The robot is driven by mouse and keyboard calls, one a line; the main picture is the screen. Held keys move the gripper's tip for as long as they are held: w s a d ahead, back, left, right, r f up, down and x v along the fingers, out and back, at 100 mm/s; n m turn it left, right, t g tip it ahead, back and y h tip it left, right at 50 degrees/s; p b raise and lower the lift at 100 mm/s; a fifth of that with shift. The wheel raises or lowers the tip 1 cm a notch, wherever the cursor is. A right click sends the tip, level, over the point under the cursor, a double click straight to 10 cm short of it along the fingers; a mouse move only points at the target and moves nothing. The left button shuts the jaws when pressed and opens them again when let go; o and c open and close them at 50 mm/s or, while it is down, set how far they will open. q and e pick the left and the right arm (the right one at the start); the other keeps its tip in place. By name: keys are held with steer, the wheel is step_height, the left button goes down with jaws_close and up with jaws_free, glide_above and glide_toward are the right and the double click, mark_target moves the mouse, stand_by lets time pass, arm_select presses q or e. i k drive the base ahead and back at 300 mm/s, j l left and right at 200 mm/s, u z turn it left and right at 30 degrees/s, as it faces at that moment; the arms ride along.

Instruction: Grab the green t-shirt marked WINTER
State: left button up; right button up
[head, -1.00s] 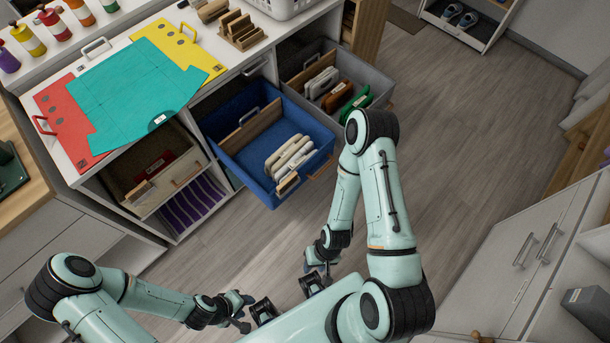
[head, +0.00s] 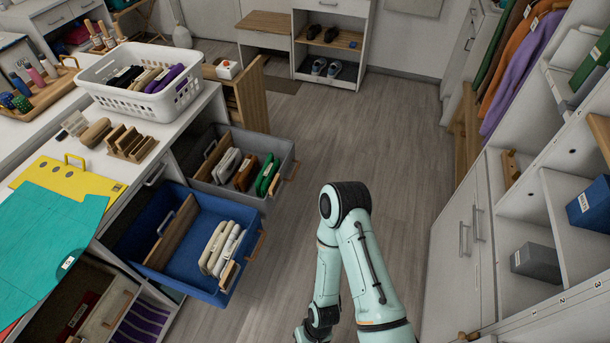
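A folded green item (head: 267,176) stands on edge at the right end of a row in the open grey drawer (head: 228,195), beside a brown one and whitish ones. It carries a small pale tag whose writing is too small to read, so I cannot tell whether it is the t-shirt marked WINTER. A dark green garment (head: 494,56) also hangs on the rack at the upper right. My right arm is at the bottom centre, apart from the drawers, with its gripper below the frame edge. My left gripper is out of view.
An open blue drawer (head: 175,272) with whitish folded items juts out nearer. A white basket (head: 120,98) of rolled clothes stands on the counter, with a teal sheet (head: 40,240) nearby. Shelving (head: 560,205) lines the right. The wooden floor (head: 375,135) between is clear.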

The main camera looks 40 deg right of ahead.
mark_target(272, 166)
steer(key=z, duration=1.3)
steer(key=i+z, duration=0.4)
steer(key=i, duration=1.6)
steer(key=i+l+u, duration=0.1)
steer(key=i, duration=1)
steer(key=i+l, duration=0.15)
steer(key=i, duration=0.95)
steer(key=u, duration=0.4)
steer(key=i+u, duration=0.1)
steer(key=u, duration=0.7)
steer(key=i+l+u, duration=0.1)
steer(key=u, duration=3.95)
